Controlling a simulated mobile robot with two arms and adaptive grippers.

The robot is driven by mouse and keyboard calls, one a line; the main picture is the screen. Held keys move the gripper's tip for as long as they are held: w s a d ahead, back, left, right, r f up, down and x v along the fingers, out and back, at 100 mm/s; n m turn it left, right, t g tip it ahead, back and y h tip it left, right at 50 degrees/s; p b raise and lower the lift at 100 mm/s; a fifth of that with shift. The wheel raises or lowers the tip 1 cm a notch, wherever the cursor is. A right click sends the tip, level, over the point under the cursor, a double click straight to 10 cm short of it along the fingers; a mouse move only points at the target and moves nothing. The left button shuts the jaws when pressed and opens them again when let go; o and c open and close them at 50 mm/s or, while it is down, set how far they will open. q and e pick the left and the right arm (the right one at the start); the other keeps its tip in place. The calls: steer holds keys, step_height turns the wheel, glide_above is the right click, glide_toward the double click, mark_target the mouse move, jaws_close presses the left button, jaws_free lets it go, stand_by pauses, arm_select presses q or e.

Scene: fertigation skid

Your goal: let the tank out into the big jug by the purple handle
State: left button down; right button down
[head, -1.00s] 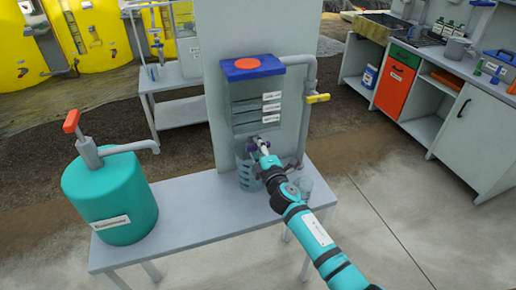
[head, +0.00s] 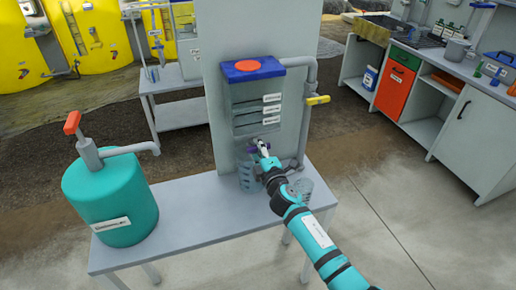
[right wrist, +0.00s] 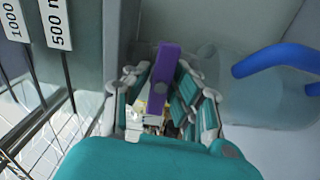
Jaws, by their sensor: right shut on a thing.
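The tank (head: 246,108) is a clear box with a blue lid and white volume labels, fixed to an upright grey panel. The purple handle (right wrist: 165,75) stands between the fingers of my right gripper (right wrist: 160,110), which is shut on it. In the head view my right gripper (head: 262,146) is at the tank's lower front and hides most of the handle. A clear ribbed jug (head: 246,177) stands on the bench below the tank's outlet. In the right wrist view a translucent vessel with a blue handle (right wrist: 275,60) is at the right. My left gripper is not in view.
A smaller clear cup (head: 304,189) stands right of the jug, close to my right arm. A grey pipe with a yellow lever (head: 317,100) runs beside the tank. A teal pump canister (head: 112,200) stands at the bench's left end. The bench between is clear.

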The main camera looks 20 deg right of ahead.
steer(key=shift+f, duration=0.1)
steer(key=c, duration=1.2)
jaws_free()
steer(key=shift+d, duration=0.1)
steer(key=shift+c, duration=0.2)
steer(key=shift+s, duration=0.15)
steer(key=s, duration=1.1)
steer(key=shift+s+d, duration=0.2)
steer(key=shift+s, duration=0.2)
